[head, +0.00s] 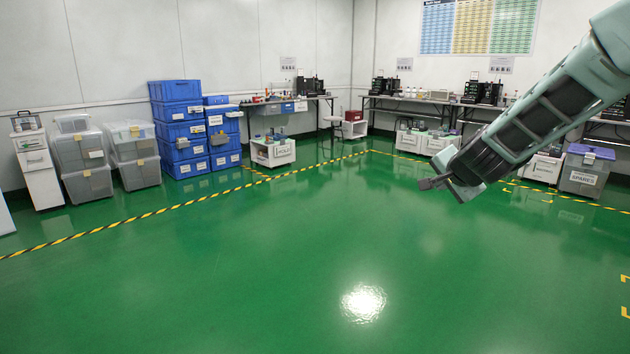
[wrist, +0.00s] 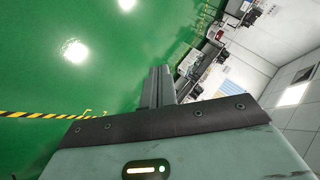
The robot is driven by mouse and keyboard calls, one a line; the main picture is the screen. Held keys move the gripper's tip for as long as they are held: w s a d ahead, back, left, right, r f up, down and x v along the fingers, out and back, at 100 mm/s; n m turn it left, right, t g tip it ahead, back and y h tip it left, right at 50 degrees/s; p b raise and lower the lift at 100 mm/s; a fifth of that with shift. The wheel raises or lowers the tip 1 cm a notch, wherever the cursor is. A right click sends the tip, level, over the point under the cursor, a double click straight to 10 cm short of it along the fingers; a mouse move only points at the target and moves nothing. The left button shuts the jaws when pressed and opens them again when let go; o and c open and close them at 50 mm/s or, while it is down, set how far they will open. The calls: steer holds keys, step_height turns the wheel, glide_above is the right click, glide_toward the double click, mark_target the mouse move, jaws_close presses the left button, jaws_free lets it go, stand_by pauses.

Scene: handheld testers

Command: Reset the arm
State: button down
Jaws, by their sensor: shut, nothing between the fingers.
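My gripper (head: 434,183) is at the end of my arm, which reaches in from the upper right in the head view. It hangs in the air over the green floor (head: 270,270), touching nothing. Its fingers are closed together and hold nothing. In the wrist view the shut fingers (wrist: 158,86) stand out past the dark edge of the gripper body, with the floor and the room tilted behind them.
Blue crates (head: 180,130) and grey lidded bins (head: 85,165) are stacked along the left wall. Workbenches (head: 420,105) with devices line the back. A grey bin with a purple lid (head: 585,172) stands at right, partly near my arm in the picture. The middle floor is clear.

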steer(key=s+a+f+n+g+y, duration=0.25)
steer(key=s+a+n, duration=0.25)
steer(key=s+a, duration=0.4)
steer(key=s+a+f+n+g+y, duration=0.1)
steer(key=s+a+n+g+y, duration=0.25)
steer(key=s+a, duration=0.5)
steer(key=s+f+n+g+h, duration=0.25)
steer(key=s+n, duration=0.25)
steer(key=s, duration=0.8)
steer(key=s+f+n+g+h, duration=0.1)
steer(key=s+f+n+g, duration=0.15)
steer(key=s+n, duration=0.7)
steer(key=s+r+m+p, duration=0.1)
steer(key=s+r+p, duration=0.1)
steer(key=r+p, duration=0.8)
steer(key=s+r+m+p, duration=0.2)
steer(key=r+p, duration=0.9)
steer(key=shift+s+r+h, duration=0.2)
steer(key=shift+r+h, duration=0.05)
steer(key=shift+h, duration=0.1)
steer(key=shift+w+f, duration=0.1)
